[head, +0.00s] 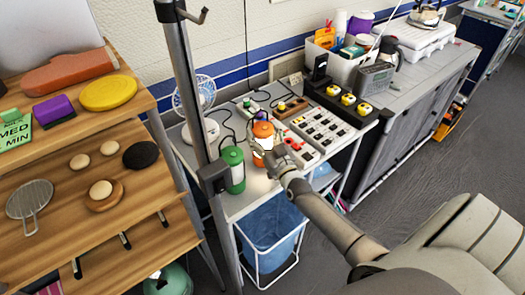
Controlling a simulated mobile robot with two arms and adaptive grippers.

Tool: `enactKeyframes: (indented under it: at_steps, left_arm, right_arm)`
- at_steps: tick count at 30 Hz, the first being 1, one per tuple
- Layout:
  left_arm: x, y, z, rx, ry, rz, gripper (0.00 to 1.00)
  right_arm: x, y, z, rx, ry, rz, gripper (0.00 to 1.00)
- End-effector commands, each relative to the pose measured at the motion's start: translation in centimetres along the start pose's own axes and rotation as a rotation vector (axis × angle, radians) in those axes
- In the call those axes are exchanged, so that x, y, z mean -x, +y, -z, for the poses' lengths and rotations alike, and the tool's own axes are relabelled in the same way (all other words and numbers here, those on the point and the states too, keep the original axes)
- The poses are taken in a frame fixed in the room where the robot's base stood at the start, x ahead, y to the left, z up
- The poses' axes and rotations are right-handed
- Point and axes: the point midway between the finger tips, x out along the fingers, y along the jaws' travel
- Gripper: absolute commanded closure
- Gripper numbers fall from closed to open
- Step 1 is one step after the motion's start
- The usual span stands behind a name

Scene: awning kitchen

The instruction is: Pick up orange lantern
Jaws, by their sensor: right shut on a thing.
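The orange lantern (263,130) stands upright in the head view, near the middle of the picture, at the front of a small grey table. It has an orange top and a pale lit middle; its lower part is partly hidden behind my gripper. My right gripper (266,152) reaches in from the lower right and is shut on the orange lantern. I cannot tell whether the lantern's base touches the table. My left gripper is not in view.
A green lantern (232,168) stands close to the left, beside a grey upright post (187,90). Power strips (322,132) and chargers lie behind and to the right. A small fan (197,100) stands at the back left. A blue bin (270,235) is below the table.

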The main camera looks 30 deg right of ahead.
Motion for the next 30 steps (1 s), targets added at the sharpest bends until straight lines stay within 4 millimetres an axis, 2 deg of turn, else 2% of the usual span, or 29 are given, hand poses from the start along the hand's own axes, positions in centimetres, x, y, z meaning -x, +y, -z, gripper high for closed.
enactKeyframes:
  at_steps: [1, 10, 22, 28, 30]
  left_arm:
    - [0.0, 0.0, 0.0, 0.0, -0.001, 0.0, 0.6]
    - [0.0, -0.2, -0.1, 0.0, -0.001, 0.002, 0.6]
    - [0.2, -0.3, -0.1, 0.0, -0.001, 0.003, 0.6]
    - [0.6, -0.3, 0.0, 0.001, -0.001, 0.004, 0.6]
    - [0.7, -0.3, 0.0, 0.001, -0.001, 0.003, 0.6]
  right_arm:
    - [0.0, 0.0, 0.0, 0.0, 0.0, 0.0, 0.59]
    - [0.0, 0.0, 0.0, -0.001, 0.0, 0.0, 0.97]
    - [-0.2, 0.0, 0.9, -0.001, 0.005, -0.001, 0.97]
    - [-0.5, 0.0, 3.4, -0.003, 0.008, -0.001, 0.97]
    - [0.1, 0.1, 4.2, -0.002, 0.005, -0.001, 0.97]
